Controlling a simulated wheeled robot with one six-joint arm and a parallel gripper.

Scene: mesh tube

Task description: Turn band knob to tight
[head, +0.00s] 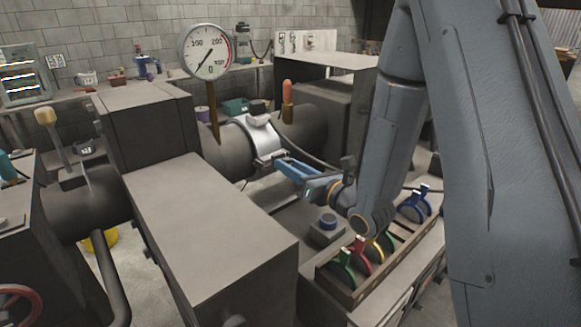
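A silver metal band (262,141) wraps around the grey pipe (230,150) in the middle of the view, below the gauge. A small dark piece (279,154), which may be the band's knob, shows at its lower right side. My gripper (282,164), with blue fingers, reaches in from the right, and its tips are at or very near that piece. I cannot tell whether the fingers touch it or are closed on it. The knob's setting is too small to read.
A round pressure gauge (207,52) stands on a post behind the pipe. A large grey box (205,225) fills the front left. A rack (349,296) with several coloured clamps lies below my arm.

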